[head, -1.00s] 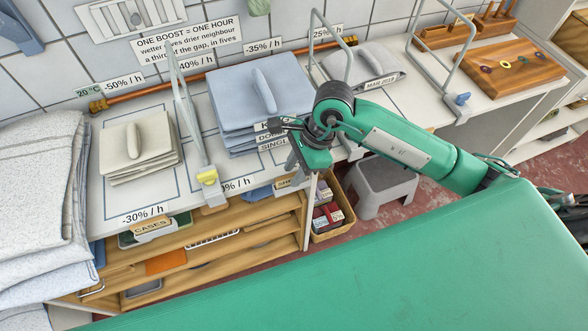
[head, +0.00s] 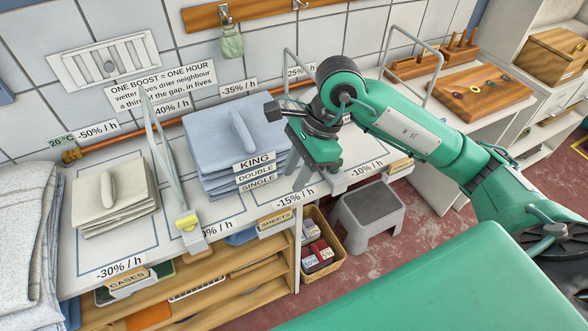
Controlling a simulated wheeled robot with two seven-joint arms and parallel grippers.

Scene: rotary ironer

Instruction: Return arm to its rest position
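My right arm (head: 420,140) is green with dark joints and comes in from the right, bent at a dark elbow-like joint. My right gripper (head: 305,175) points down above the front of the white counter (head: 230,208), just right of the blue folded stack (head: 228,150). I see grey finger parts, but not clearly enough to tell the gap between them. No held item shows. My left arm and gripper are not in view.
A cream stack (head: 112,200) lies at left. Below are wooden shelves (head: 225,295), a basket (head: 322,270) and a grey step stool (head: 370,215). Red floor (head: 410,215) is clear right of the stool.

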